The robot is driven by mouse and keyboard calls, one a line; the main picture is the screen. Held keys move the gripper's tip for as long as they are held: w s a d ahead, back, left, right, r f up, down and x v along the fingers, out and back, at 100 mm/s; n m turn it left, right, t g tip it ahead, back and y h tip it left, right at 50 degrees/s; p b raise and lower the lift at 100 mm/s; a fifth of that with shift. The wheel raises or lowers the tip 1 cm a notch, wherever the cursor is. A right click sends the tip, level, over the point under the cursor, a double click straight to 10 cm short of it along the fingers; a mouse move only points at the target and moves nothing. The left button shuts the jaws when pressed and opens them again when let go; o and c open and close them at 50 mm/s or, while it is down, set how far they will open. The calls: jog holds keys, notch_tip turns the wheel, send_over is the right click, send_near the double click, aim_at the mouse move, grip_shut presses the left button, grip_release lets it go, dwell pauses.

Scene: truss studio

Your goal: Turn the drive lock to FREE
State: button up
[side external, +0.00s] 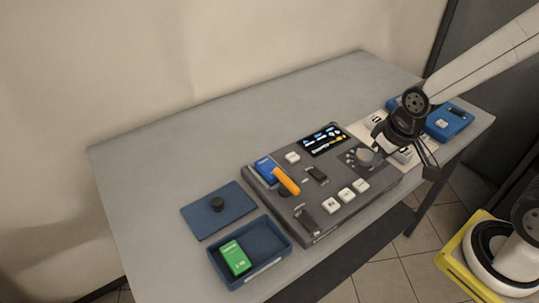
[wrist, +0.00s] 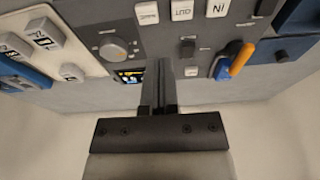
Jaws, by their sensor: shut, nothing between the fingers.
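The dark control panel (side external: 335,215) lies on the grey table. A round grey knob (side external: 365,157) with marks around it sits near its right end; in the wrist view the knob (wrist: 113,48) shows an orange spot. A blue part with an orange handle (side external: 286,181) sits at the panel's left, also seen in the wrist view (wrist: 242,59). I cannot tell from the labels which control is the drive lock or read FREE. My gripper (side external: 378,151) is shut and empty above the panel's right end, close to the knob in the side view. Its fingers (wrist: 159,68) appear beside the screen.
A lit screen (side external: 323,139) is at the panel's back, with white buttons (side external: 346,195) along its front. A blue tray (side external: 281,240) holds a green block (side external: 235,258). A blue plate (side external: 236,212) with a black knob lies behind it. A blue box (side external: 449,122) stands right. The table's back left is clear.

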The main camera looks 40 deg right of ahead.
jog(key=o, duration=0.7)
jog(key=shift+w+a, duration=0.1)
jog(key=shift+w, duration=0.05)
jog(key=shift+o, duration=0.5)
jog(key=shift+w+a+r, duration=0.1)
jog(key=shift+w+a, duration=0.05)
jog(key=shift+w, duration=0.15)
jog(key=g, duration=0.3)
send_over(286, 179)
jog(key=shift+f, duration=0.2)
jog(key=shift+f, duration=3.85)
grip_shut()
